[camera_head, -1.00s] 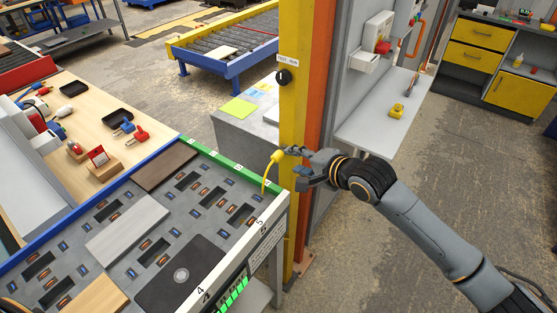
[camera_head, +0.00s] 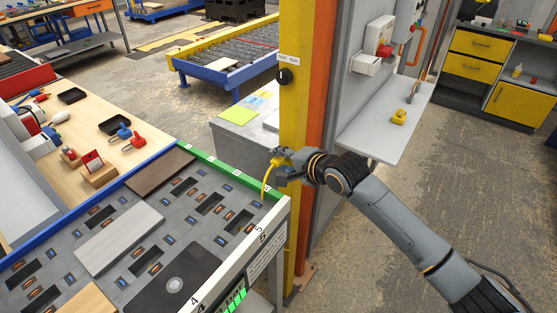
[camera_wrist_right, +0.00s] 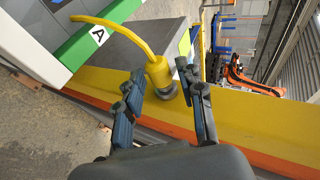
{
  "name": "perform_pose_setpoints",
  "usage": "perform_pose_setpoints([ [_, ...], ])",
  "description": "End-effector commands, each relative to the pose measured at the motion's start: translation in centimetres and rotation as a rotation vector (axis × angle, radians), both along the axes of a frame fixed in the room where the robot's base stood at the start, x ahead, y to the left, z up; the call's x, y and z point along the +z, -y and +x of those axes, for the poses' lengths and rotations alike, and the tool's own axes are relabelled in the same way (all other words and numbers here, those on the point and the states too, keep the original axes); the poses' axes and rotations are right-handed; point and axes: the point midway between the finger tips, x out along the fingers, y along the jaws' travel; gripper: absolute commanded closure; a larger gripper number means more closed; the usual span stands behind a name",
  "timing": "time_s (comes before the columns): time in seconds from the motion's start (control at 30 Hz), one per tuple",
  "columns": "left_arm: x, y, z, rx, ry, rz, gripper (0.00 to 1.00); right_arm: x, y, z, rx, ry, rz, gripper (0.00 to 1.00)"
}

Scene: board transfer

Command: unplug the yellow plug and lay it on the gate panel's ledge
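The yellow plug (camera_head: 279,161) sits at the yellow post, with its yellow cable curving down to the green-edged board table. In the right wrist view the plug (camera_wrist_right: 158,71) stands on a dark round socket (camera_wrist_right: 169,92), its cable bending off to the upper left. My right gripper (camera_head: 282,168) is at the plug and partly hides it. In the wrist view its fingers (camera_wrist_right: 160,74) are spread, one on each side of the plug, with visible gaps. The gate panel's ledge (camera_head: 372,139) is a pale shelf right of the post. My left gripper is not in view.
A small yellow object (camera_head: 398,116) lies on the ledge; bare surface surrounds it. The yellow post (camera_head: 294,110) and orange post (camera_head: 323,110) stand between plug and ledge. A grey box (camera_head: 243,138) is behind the plug. A red-buttoned box (camera_head: 378,52) hangs above the ledge.

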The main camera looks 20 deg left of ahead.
Motion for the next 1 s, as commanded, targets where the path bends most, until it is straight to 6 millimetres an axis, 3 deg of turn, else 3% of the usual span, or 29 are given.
perform_pose_setpoints([
  [0.03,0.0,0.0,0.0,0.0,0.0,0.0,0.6,0.0,0.0,0.0,0.0,0.0,0.0,0.77],
  [0.17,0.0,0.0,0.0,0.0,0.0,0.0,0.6,0.0,0.0,0.0,0.0,0.0,0.0,1.0],
  [1.0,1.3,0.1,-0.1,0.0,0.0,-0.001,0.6,-0.1,-0.5,-1.3,0.002,-0.005,-0.002,1.0],
])
